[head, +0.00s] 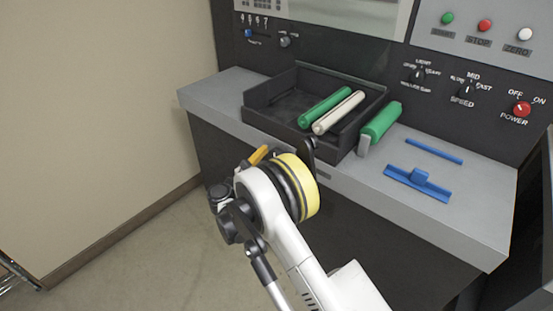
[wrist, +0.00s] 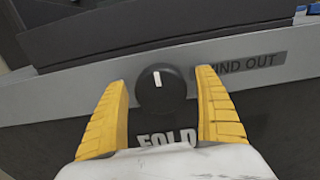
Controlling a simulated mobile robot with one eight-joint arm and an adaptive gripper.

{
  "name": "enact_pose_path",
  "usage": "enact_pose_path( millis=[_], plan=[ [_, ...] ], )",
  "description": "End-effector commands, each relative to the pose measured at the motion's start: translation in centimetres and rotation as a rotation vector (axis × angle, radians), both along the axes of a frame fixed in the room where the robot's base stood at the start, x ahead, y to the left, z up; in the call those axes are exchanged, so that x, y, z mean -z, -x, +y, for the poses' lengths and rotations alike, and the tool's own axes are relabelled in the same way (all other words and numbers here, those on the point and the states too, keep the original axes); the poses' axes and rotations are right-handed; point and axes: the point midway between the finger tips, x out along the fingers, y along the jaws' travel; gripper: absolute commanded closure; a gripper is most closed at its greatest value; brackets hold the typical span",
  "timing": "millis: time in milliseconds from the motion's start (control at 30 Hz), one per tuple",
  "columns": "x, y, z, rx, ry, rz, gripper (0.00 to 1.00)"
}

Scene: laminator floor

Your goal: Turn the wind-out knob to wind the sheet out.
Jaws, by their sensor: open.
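The wind-out knob (wrist: 161,90) is a round black dial with a short white mark that points up. It sits on the grey front edge of the machine, beside a dark "WIND OUT" label (wrist: 245,64). My gripper (wrist: 162,82) is open, with one ridged yellow finger on each side of the knob. A gap shows between the knob and each finger, so neither appears to touch it. In the head view a yellow finger (head: 259,155) shows at the front edge of the machine. I cannot make out the knob there, behind my arm.
A black tray (head: 270,95) holds a green roll (head: 325,106) and a white roll (head: 339,112). Another green roll (head: 381,122) lies beside it. Blue parts (head: 418,184) lie on the grey ledge (head: 455,215). A control panel (head: 480,70) rises behind.

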Motion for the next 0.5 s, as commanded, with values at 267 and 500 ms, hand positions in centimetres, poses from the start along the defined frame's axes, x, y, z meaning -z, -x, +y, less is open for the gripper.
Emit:
enact_pose_path(
  millis=[267,500],
  plan=[
    [-0.05,0.0,0.0,0.0,0.0,0.0,0.43],
    [-0.05,0.0,0.0,0.0,-0.002,-0.001,0.72]
  ],
)
